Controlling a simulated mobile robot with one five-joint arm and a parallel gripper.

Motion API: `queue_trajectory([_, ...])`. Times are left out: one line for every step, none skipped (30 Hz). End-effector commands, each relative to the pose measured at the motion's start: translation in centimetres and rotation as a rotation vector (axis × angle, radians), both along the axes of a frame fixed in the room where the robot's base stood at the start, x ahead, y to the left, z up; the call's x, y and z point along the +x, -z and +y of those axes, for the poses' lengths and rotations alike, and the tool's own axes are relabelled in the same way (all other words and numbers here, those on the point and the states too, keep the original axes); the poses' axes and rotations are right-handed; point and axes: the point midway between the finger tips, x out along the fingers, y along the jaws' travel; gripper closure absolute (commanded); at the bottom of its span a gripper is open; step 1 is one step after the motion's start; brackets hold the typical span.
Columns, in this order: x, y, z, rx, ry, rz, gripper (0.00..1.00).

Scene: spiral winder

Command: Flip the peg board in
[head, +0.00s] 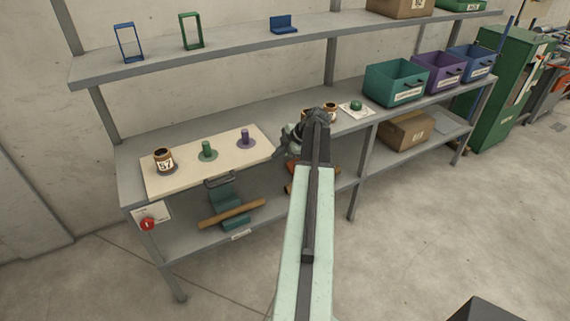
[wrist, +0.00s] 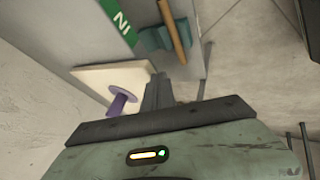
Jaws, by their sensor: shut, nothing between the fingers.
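The peg board (head: 232,147) is a cream panel lying on the left part of the middle shelf. A brown jar marked 67 (head: 164,160), a green peg (head: 207,150) and a purple peg (head: 245,138) stand on it in a row. A dark handle (head: 219,181) shows at its front edge. My gripper (head: 281,153) is just off the board's right end. In the wrist view the board (wrist: 88,75) and purple peg (wrist: 121,99) lie left of my gripper (wrist: 158,78). Its fingers are together with nothing held; their tips partly cover the board's edge.
A red knob (head: 148,224) sits below the shelf's left front. Brown jars and a green-topped item (head: 356,106) stand behind my arm. Teal, purple and blue bins stand at right. A tan roll (head: 232,213) lies on the lower shelf. A green label (wrist: 118,20) shows in the wrist view.

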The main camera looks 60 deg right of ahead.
Motion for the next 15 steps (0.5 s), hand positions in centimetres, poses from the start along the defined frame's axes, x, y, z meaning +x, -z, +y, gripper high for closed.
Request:
queue_trajectory([0.9, 0.0, -0.8, 0.0, 0.0, -0.001, 1.0])
queue_trajectory([1.3, 0.0, -1.1, 0.0, 0.003, -0.001, 1.0])
queue_trajectory([1.7, 0.0, -1.5, 0.0, 0.005, -0.001, 1.0])
queue_trajectory([2.0, 0.0, -1.7, 0.0, 0.008, -0.001, 1.0])
queue_trajectory([2.3, 0.0, -2.0, 0.0, 0.009, 0.0, 1.0])
queue_trajectory([2.7, 0.0, -2.3, 0.0, 0.01, -0.001, 1.0])
queue_trajectory([2.9, 0.0, -2.4, 0.0, 0.011, 0.0, 1.0])
queue_trajectory([3.1, 0.0, -2.6, -0.001, 0.012, -0.001, 1.0])
queue_trajectory([3.3, 0.0, -2.7, 0.0, 0.013, -0.001, 1.0])
queue_trajectory([3.5, 0.0, -2.8, 0.0, 0.013, -0.001, 1.0])
queue_trajectory([3.6, 0.0, -2.9, -0.001, 0.013, 0.0, 1.0])
queue_trajectory([3.7, 0.0, -3.0, -0.001, 0.013, 0.0, 1.0])
queue_trajectory([3.8, 0.0, -3.0, 0.0, 0.014, 0.0, 1.0])
queue_trajectory([3.9, 0.0, -3.0, -0.001, 0.014, -0.001, 1.0])
queue_trajectory([3.9, 0.0, -3.1, -0.001, 0.015, -0.002, 1.0])
